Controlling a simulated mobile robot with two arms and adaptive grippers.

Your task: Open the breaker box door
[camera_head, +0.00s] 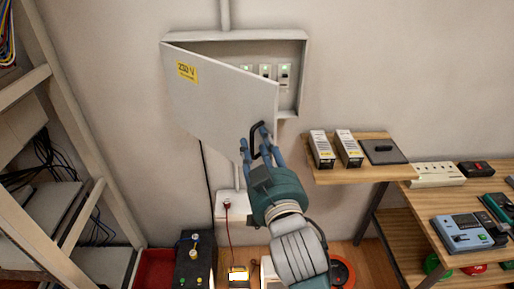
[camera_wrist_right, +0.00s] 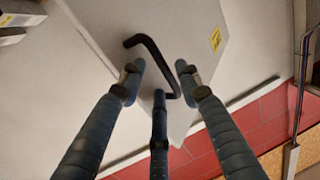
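The grey breaker box (camera_head: 303,62) is on the wall, with its door (camera_head: 215,95) partly open and swung out from the left side. A yellow 230 V label (camera_head: 187,71) is on the door. Switches (camera_head: 284,73) show through the gap on the right. The black door handle (camera_head: 252,134) is near the door's lower free edge. My right gripper (camera_head: 262,146) is at this handle. In the right wrist view its blue fingers (camera_wrist_right: 160,80) are spread apart, with the handle (camera_wrist_right: 155,55) between them; firm contact cannot be told. My left gripper is not in view.
A small wooden shelf (camera_head: 357,173) with boxes stands right of my right gripper. A workbench (camera_head: 430,189) with devices is farther right. A rack (camera_head: 85,130) stands at the left. Black equipment (camera_head: 195,265) is below the door. The wall right of the box is bare.

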